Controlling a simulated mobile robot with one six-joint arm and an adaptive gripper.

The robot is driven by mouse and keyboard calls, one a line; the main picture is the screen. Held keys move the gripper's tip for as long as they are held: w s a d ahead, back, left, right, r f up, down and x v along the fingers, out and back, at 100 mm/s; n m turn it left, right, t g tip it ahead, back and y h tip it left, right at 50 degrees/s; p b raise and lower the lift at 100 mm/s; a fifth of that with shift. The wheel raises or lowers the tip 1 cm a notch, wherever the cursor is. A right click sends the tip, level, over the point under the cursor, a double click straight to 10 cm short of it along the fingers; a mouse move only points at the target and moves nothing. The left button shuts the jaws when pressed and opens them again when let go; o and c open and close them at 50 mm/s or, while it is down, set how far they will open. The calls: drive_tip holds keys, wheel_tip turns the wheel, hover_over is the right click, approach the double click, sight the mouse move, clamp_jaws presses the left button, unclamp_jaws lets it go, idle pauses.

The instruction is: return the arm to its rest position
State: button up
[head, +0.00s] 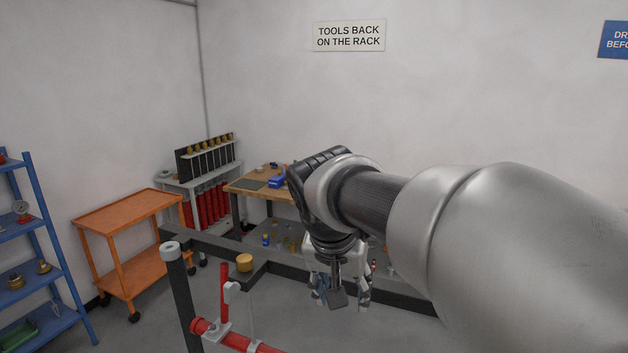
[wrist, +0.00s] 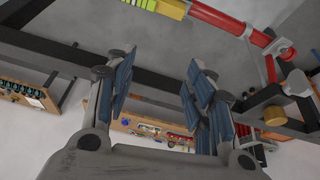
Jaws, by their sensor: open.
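My arm reaches in from the right in the head view, with its wrist bent downward. My gripper (head: 340,290) hangs below the wrist, over the dark frame and partly in front of it. In the wrist view my gripper (wrist: 160,105) shows two blue-padded fingers standing well apart. The gap between them is empty, and I see nothing held. Part of the workbench behind is hidden by my arm.
A dark metal frame (head: 398,297) with a red pipe (head: 250,345) and a brass-coloured cap (head: 244,262) stands close below. An orange cart (head: 128,210), a blue shelf (head: 50,235) and a wooden workbench (head: 245,187) stand farther back. Floor shows between them.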

drive_tip(key=s+d+f+n+b, duration=0.1)
drive_tip(key=s+d+f+b, duration=0.3)
drive_tip(key=s+f+b, duration=0.3)
drive_tip(key=s+d+f+n+y+b, duration=0.1)
drive_tip(key=s+d+f+b, duration=0.4)
drive_tip(key=s+f, duration=1.1)
drive_tip(key=shift+s+d+n+t+y+b, duration=0.15)
drive_tip(key=shift+s+n+t+y+b, duration=0.3)
drive_tip(key=shift+b, duration=0.8)
